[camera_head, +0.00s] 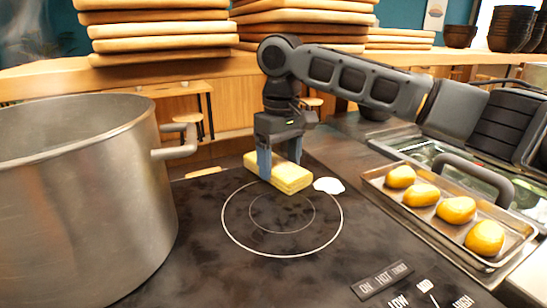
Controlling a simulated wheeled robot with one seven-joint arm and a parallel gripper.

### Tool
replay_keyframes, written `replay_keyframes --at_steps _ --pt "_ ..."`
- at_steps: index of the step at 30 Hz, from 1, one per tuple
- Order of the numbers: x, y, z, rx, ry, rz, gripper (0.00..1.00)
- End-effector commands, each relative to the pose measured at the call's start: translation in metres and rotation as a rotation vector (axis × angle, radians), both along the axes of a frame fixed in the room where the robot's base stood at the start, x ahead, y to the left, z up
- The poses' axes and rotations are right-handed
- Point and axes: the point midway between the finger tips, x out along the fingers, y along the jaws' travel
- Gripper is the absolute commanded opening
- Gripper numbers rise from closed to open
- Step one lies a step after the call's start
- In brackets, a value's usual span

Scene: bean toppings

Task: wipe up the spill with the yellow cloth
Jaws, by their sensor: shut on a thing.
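The yellow cloth (290,179) is a folded, thick pad low over the dark cooktop (200,247), at the back edge of the ringed burner. My gripper (280,163) points down from above and is shut on the cloth, with a finger showing against its near side. The other finger is partly hidden. A small white spill (329,185) lies on the cooktop just right of the cloth's right end. I cannot tell whether the cloth touches the spill or presses on the surface.
A large steel pot (85,200) fills the left side of the cooktop. A metal tray (424,227) with several yellow-brown buns stands at the right. Stacked wooden boards (160,35) and dark bowls (512,28) are on the back shelf. The front middle of the cooktop is clear.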

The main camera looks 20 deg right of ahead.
Motion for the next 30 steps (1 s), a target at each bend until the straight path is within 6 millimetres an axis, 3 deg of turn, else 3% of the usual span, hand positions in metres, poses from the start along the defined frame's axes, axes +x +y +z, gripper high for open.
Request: replay_keyframes --at_steps 1,3,13,30 --pt "-0.001 -0.012 -0.006 -0.006 0.014 -0.021 0.37" --pt "-0.001 -0.015 -0.007 -0.007 0.014 -0.023 0.37" --pt "-0.001 -0.014 -0.006 -0.007 0.013 -0.023 0.37" --pt "-0.001 0.02 -0.005 -0.002 0.012 -0.014 0.37"
